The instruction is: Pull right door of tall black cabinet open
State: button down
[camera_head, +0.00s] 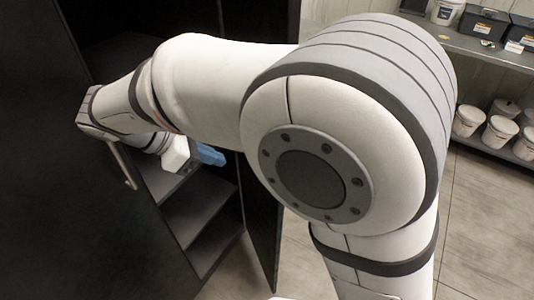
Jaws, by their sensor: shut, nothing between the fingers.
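The tall black cabinet (190,235) fills the left side. Its dark shelves show through an opening in the middle. The right door (262,225) stands swung out from the opening, partly hidden behind my arm. The large dark panel at the left (60,200), with a grey bar handle (124,165), looks like the closed left door. My arm reaches across to the left and bends back at the wrist. My gripper (211,155), white with blue ends, points right in the opening near the right door's inner side. It is shut and empty; I cannot tell whether it touches the door.
A shelf rack at the upper right holds dark boxes (484,24) and a white tub (447,11) on top, with several white buckets (499,132) below. The tiled floor (485,225) at the right is clear. My arm hides much of the middle.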

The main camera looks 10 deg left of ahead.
jog(key=w+d+r+x, duration=0.1)
jog(key=x, duration=1.1)
jog(key=shift+w+d+r+p, duration=0.2)
jog(key=shift+d+p, duration=0.05)
jog(key=shift+p, duration=0.15)
